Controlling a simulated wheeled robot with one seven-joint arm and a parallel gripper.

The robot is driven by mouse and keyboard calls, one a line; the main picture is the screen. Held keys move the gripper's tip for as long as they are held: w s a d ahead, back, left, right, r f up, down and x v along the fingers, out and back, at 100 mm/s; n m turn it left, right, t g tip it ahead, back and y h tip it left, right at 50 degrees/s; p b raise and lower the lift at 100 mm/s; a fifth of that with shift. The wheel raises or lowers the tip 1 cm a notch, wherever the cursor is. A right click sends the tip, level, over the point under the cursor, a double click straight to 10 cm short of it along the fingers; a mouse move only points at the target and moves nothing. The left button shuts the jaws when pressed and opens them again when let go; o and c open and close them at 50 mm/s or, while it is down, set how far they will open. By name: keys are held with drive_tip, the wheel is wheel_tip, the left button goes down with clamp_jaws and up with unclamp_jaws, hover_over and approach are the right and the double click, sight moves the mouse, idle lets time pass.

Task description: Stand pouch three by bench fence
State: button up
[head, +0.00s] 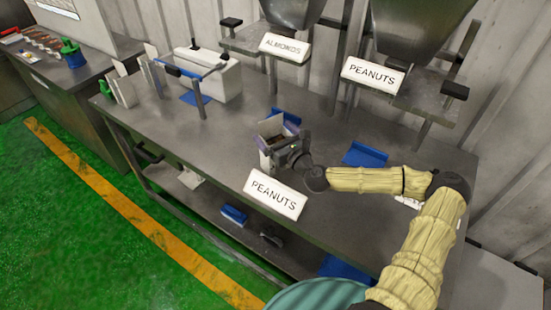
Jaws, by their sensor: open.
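My gripper (281,154) is over the middle of the grey bench (225,135), beside a small pale open-topped pouch or box (268,128). The jaws are open. I cannot tell whether they touch it or stand around it. Several thin pale pouch-like pieces stand upright at the bench's left end, one group at the front (122,91) and another farther back (152,75). No number is readable, so I cannot tell which is pouch three. A blue-topped rail (183,70) on grey posts stands beside them; I cannot tell if it is the fence.
A white box-shaped machine (215,77) stands behind the rail. Hoppers labelled almonds (283,46) and peanuts (373,75) hang along the back. A peanuts sign (275,194) is at the front edge. A blue tray (365,155) lies right of my gripper. Bare bench lies left of it.

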drive_tip(key=shift+c, duration=0.4)
drive_tip(key=c, duration=1.6)
wheel_tip(320, 180, up, 10)
drive_tip(key=shift+r+b, duration=0.1)
drive_tip(key=shift+b, duration=0.3)
drive_tip(key=shift+c, duration=0.2)
